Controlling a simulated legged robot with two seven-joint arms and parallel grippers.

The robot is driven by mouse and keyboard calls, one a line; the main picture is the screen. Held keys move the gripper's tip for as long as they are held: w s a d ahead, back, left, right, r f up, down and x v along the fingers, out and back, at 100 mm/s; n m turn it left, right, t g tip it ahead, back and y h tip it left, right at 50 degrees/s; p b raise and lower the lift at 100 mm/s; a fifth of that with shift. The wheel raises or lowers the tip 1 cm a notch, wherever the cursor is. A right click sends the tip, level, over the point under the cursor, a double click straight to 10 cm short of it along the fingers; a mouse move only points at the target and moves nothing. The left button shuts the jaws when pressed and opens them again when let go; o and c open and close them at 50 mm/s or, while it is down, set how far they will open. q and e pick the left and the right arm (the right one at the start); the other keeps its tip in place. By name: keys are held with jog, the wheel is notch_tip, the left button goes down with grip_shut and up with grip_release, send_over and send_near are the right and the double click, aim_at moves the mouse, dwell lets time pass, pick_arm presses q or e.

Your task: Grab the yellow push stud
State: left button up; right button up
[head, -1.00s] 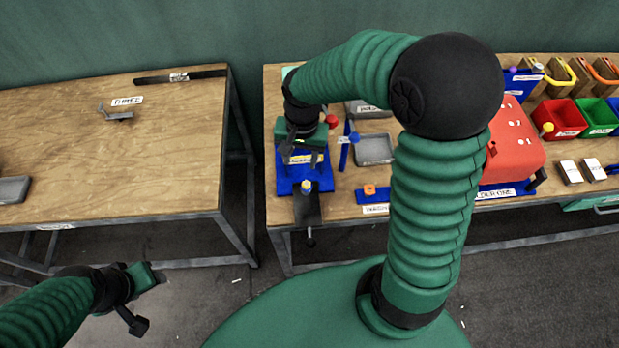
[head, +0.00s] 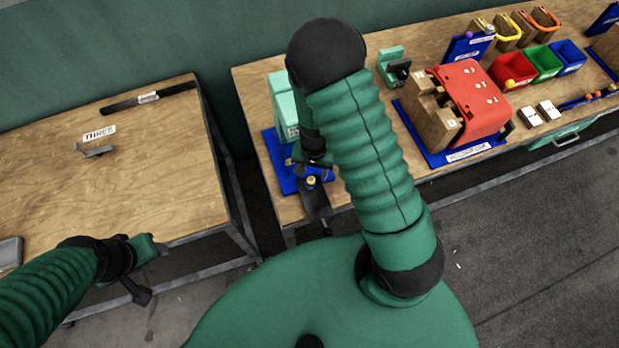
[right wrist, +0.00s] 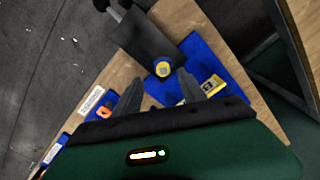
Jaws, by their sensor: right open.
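The yellow push stud (head: 311,181) stands on the front part of a blue-based press (head: 285,172), beside a dark plate (head: 316,203). In the head view my right gripper (head: 319,160) is just above the stud and partly hidden by my arm. My left gripper (head: 142,272) is at the lower left, away from the press.
A red press (head: 470,100) stands to the right on the same bench. Another wooden table (head: 110,170) is at left. A gap separates the tables.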

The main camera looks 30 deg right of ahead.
aim_at(311, 178)
notch_tip(311, 178, down, 4)
jog(key=shift+r+p, duration=0.15)
jog(key=shift+p, duration=0.15)
jog(key=shift+w+a+f, duration=0.2)
jog(key=shift+w+f, duration=0.05)
jog(key=shift+w, duration=0.25)
jog(key=shift+c, duration=2.1)
jog(key=shift+s+d+r, duration=0.1)
jog(key=shift+s+d, duration=0.05)
jog(key=shift+s, duration=0.15)
grip_shut()
pick_arm(q)
jog(key=shift+d+r, duration=0.45)
jog(key=shift+r, duration=0.05)
pick_arm(e)
jog(key=shift+w, duration=0.1)
pick_arm(q)
jog(key=shift+w, duration=0.15)
jog(key=shift+a, duration=0.2)
